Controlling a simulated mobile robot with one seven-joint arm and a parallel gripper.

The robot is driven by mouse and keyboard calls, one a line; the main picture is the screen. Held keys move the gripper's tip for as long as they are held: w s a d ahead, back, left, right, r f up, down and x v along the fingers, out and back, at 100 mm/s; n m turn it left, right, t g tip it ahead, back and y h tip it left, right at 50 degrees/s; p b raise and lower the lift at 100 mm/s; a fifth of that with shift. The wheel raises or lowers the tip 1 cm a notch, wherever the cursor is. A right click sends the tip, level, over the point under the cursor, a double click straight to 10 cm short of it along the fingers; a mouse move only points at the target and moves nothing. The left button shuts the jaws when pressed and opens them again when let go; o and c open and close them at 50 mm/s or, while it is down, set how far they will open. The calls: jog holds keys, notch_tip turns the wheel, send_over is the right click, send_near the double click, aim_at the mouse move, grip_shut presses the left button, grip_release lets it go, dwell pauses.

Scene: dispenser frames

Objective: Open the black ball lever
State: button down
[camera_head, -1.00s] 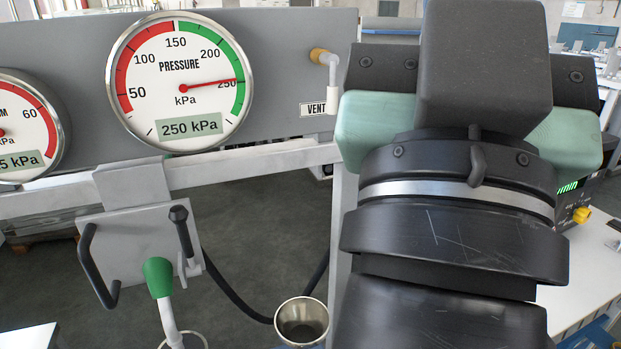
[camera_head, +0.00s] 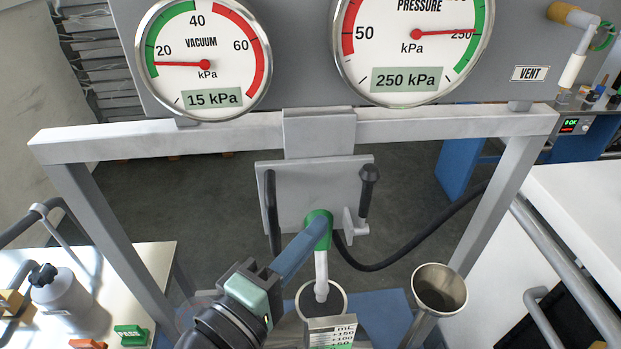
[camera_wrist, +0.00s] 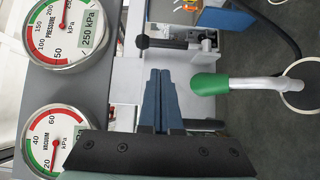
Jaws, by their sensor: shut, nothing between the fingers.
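The black ball lever (camera_head: 367,195) stands upright at the right side of the grey plate (camera_head: 310,178), with its black knob on top. In the wrist view the lever (camera_wrist: 168,44) lies across the picture above my fingertips. My gripper (camera_head: 322,222) reaches up from the lower left in the head view. Its blue fingers are together and empty, left of and below the lever, and overlap the green spout handle. In the wrist view my fingertips (camera_wrist: 160,74) point toward the lever, with a gap between.
The green-handled spout (camera_head: 321,275) is close beside my fingers, over a round opening. A black bar handle (camera_head: 272,212) is on the plate's left. A metal cup (camera_head: 439,288) stands to the right. Vacuum (camera_head: 203,60) and pressure (camera_head: 412,45) gauges are above. A black hose runs right.

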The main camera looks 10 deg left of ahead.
aim_at(366, 200)
jog(key=shift+s+d+f, duration=0.1)
jog(key=shift+d, duration=0.05)
jog(key=p+x, duration=0.4)
jog(key=x, duration=0.6)
jog(key=shift+s+f+b, duration=0.1)
jog(key=shift+b, duration=0.6)
